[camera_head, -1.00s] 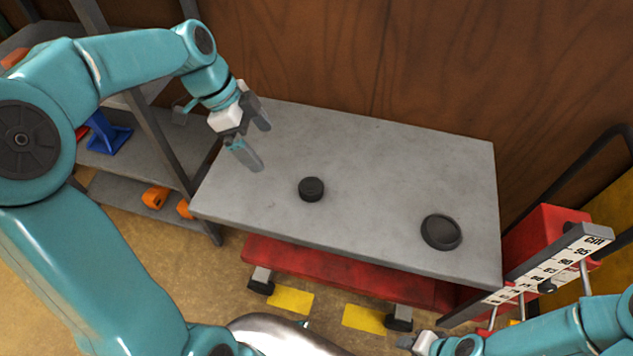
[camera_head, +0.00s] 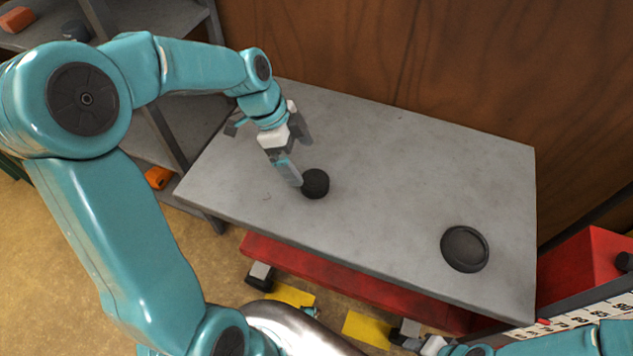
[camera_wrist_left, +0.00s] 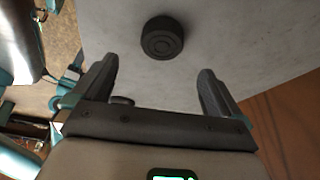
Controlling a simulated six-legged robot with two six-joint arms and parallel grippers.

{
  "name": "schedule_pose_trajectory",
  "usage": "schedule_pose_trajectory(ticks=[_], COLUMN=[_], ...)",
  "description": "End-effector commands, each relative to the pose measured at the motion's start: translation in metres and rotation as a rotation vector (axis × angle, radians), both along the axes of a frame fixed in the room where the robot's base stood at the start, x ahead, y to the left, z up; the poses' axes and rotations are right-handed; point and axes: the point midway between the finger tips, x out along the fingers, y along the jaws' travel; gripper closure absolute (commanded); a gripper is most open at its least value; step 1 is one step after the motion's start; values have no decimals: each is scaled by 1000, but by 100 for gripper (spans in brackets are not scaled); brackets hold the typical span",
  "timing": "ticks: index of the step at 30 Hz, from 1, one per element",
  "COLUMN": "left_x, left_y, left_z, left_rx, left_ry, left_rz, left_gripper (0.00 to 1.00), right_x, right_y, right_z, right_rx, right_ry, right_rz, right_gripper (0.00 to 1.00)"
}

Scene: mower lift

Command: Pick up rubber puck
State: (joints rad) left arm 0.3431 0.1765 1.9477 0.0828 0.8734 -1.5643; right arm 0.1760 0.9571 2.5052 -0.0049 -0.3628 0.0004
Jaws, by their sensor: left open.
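The rubber puck (camera_head: 315,184) is a small black disc lying flat on the grey table top (camera_head: 400,160). In the left wrist view the puck (camera_wrist_left: 162,38) lies ahead of my left gripper's fingertips, roughly midway across the gap between them. My left gripper (camera_head: 297,163) is open and empty, with its fingers pointing down beside the puck in the head view. In the wrist view the two fingers (camera_wrist_left: 156,78) stand wide apart with bare table between them. My right gripper (camera_head: 415,344) shows only partly at the bottom edge, and its jaws cannot be made out.
A dark round dish (camera_head: 465,248) lies on the table to the right of the puck. A wooden wall (camera_head: 420,60) stands behind the table. A grey shelf (camera_head: 190,115) is at the left, and a red lift part (camera_head: 350,283) shows under the table. The table between puck and dish is clear.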

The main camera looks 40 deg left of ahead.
Motion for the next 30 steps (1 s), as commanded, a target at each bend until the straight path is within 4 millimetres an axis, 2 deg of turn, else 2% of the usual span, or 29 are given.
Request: schedule_pose_trajectory(ticks=[3,8,16,20,26,30], left_x=[3,6,13,16,16,16], left_y=[-7,-11,-21,-24,-24,-23], left_z=[-18,-28,-68,-75,-75,-75], left_rx=[-1,0,0,0,0,0], left_ry=[2,1,3,0,-1,-1], left_rz=[-2,0,-2,0,0,0], left_gripper=[0,0,0,0,0,46], right_x=[0,0,0,0,0,0], right_y=[0,0,0,0,0,0], right_z=[-2,-3,-4,-4,-4,-4], right_rx=[0,0,0,0,0,0], right_ry=[0,0,0,0,0,0], right_rz=[0,0,0,0,0,0], right_gripper=[57,57,57,57,57,57])
